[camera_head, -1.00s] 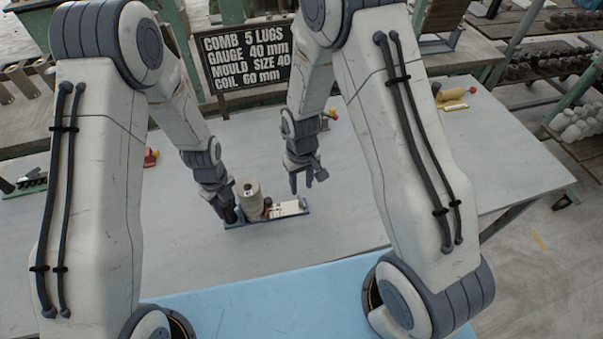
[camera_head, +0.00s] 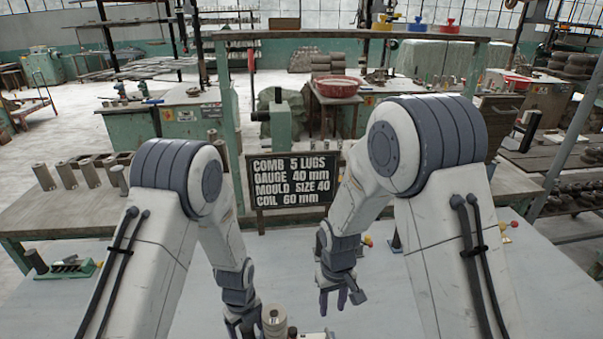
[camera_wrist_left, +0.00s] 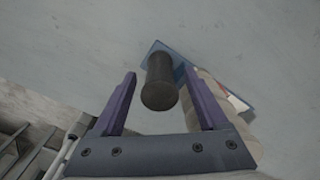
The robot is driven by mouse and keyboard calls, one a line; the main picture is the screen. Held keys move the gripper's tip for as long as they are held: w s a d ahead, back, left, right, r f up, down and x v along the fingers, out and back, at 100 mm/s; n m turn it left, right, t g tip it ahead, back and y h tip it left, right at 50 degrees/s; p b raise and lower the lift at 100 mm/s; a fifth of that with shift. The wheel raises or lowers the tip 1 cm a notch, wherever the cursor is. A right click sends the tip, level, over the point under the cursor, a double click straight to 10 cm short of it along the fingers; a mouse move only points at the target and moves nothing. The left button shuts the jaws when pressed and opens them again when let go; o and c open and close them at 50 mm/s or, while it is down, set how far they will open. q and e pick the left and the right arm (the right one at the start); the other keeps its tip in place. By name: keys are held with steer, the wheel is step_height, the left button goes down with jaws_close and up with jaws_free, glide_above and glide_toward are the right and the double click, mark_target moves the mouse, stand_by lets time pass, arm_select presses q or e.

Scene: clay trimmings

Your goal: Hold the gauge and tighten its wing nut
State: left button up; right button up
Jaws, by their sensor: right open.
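The gauge stands on a blue base (camera_wrist_left: 153,50) with a dark upright post (camera_wrist_left: 160,82), seen from above in the left wrist view. A pale cylinder (camera_head: 275,321) stands beside the post. The lower edge of the head view cuts off most of the gauge, and I cannot make out the wing nut. My left gripper (camera_wrist_left: 160,88) is open, its purple fingers on either side of the post with gaps showing. In the head view my left gripper (camera_head: 243,325) is left of the cylinder. My right gripper (camera_head: 333,302) is open and empty, up and right of it.
A black sign (camera_head: 290,180) with white lettering stands behind the grey table (camera_head: 180,245). A green-based tool (camera_head: 68,268) lies at the left. The tabletop between my right gripper and the sign looks clear.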

arm_select(q)
step_height(320, 180, up, 12)
steer(key=shift+f, duration=0.2)
steer(key=shift+d+r, duration=0.1)
steer(key=shift+r, duration=0.2)
steer(key=s+d+r+n, duration=0.2)
steer(key=s+r+n, duration=0.4)
steer(key=s+n, duration=0.4)
steer(key=s+d+r+n+h, duration=0.1)
steer(key=s+d+r+n, duration=0.2)
steer(key=s+r+n, duration=0.4)
steer(key=s+n, duration=0.4)
steer(key=shift+d+r, duration=0.2)
arm_select(e)
steer(key=s+a+r+n, duration=0.2)
steer(key=s+r, duration=0.6)
steer(key=s, duration=0.2)
steer(key=s+a+r+n+y, duration=0.1)
steer(key=s+a+r+n, duration=0.1)
steer(key=s+r, duration=0.6)
steer(key=s+a, duration=0.1)
steer(key=s, duration=0.2)
steer(key=shift+a+r, duration=0.15)
steer(key=shift+a, duration=0.15)
